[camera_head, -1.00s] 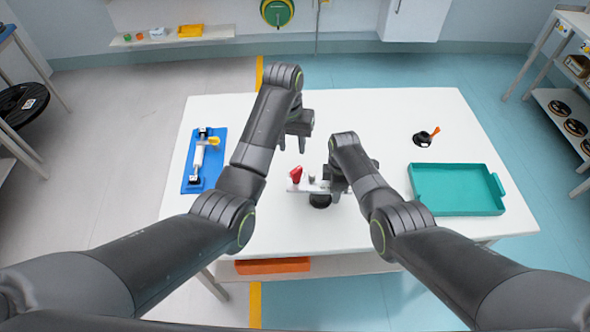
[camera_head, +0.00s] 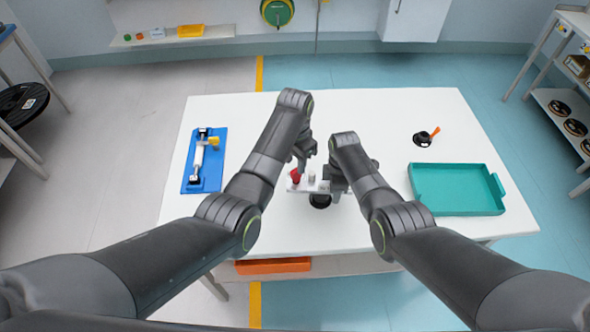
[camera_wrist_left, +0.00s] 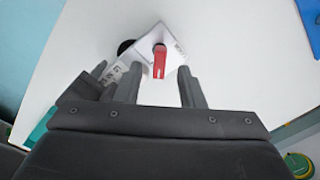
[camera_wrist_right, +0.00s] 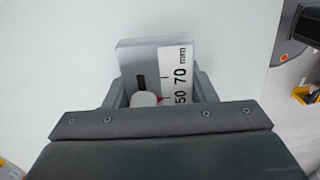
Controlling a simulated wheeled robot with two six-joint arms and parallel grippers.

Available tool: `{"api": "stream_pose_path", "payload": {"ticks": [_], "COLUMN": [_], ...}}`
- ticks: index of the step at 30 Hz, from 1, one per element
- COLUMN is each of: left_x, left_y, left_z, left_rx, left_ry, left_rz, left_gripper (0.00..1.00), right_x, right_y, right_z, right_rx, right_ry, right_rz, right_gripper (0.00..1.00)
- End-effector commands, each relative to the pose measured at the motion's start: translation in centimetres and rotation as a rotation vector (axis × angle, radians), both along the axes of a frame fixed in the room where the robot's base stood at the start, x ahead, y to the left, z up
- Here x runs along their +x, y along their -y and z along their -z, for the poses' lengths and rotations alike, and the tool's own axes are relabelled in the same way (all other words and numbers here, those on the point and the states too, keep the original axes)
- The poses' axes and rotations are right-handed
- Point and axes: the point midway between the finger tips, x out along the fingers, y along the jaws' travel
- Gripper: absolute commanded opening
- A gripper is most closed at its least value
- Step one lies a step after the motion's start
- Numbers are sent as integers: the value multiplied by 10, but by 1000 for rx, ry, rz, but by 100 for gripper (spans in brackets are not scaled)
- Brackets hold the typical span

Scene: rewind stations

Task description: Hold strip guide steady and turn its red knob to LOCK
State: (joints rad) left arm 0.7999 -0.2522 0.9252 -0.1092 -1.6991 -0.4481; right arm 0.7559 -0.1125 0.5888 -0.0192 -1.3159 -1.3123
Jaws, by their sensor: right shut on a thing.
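The strip guide (camera_head: 308,186) is a pale bar with a millimetre scale, on a round black base (camera_head: 320,201) near the table's middle. Its red knob (camera_head: 295,176) is at its left end. In the left wrist view the red knob (camera_wrist_left: 160,62) has its handle pointing toward my gripper; the small lettering beside it is unreadable. My left gripper (camera_head: 301,161) is open just above the knob; its fingers (camera_wrist_left: 160,82) are on either side of the handle's end, apart from it. My right gripper (camera_head: 338,180) is shut on the guide, whose scale (camera_wrist_right: 178,72) shows between its fingers.
A blue board (camera_head: 205,175) with a white and yellow device lies at the table's left. A teal tray (camera_head: 456,210) stands at the right. The back of the white table (camera_head: 370,105) is clear.

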Motion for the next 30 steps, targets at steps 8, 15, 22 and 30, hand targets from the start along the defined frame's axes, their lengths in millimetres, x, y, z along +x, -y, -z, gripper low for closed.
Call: {"api": "stream_pose_path", "payload": {"ticks": [8, 15, 22, 30], "left_x": [0, 0, 0, 0], "left_y": [0, 0, 0, 0], "left_z": [37, 46, 46, 46], "left_rx": [1, 0, 0, 0], "left_ry": [-1, 1, 1, 1], "left_rz": [-1, -2, -2, -2], "left_gripper": [35, 35, 34, 0], "right_x": [0, 0, 0, 0], "right_y": [0, 0, 0, 0], "right_z": [0, 0, 0, 0], "right_rx": [0, 0, 0, 0], "right_ry": [-1, -1, -1, -1], "right_rz": [0, 0, 0, 0], "right_gripper": [17, 17, 17, 17]}}
